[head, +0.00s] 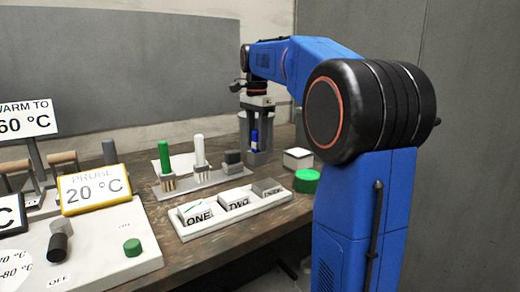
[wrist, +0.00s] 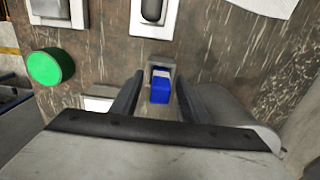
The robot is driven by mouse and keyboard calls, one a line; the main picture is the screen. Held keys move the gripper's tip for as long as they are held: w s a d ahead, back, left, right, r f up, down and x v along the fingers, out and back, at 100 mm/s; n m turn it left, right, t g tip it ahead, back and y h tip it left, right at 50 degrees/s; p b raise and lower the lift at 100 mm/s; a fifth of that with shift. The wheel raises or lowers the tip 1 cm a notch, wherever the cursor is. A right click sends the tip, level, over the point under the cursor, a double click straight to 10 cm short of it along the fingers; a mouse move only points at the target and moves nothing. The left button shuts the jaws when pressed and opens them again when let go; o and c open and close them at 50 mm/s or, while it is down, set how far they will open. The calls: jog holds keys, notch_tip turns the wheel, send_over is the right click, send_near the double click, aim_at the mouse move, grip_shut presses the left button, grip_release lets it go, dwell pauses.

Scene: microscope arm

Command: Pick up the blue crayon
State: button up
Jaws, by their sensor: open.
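The blue crayon (head: 255,140) stands upright at the back of the bench, right of the crayon rack. In the wrist view its blue top (wrist: 160,92) shows close to a small grey square holder (wrist: 163,69); I cannot tell how deep it sits. My gripper (head: 256,138) points down over it, with a finger on each side. In the wrist view my gripper (wrist: 158,100) is open, and the crayon lies between the fingers with gaps visible.
A rack (head: 205,180) holds a green crayon (head: 164,157) and a white crayon (head: 199,150). In front is a white tray (head: 233,220) with compartments labelled ONE and TWO. A green round piece (head: 306,181) and a white box (head: 298,158) stand right of the gripper.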

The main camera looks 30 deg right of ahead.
grip_shut()
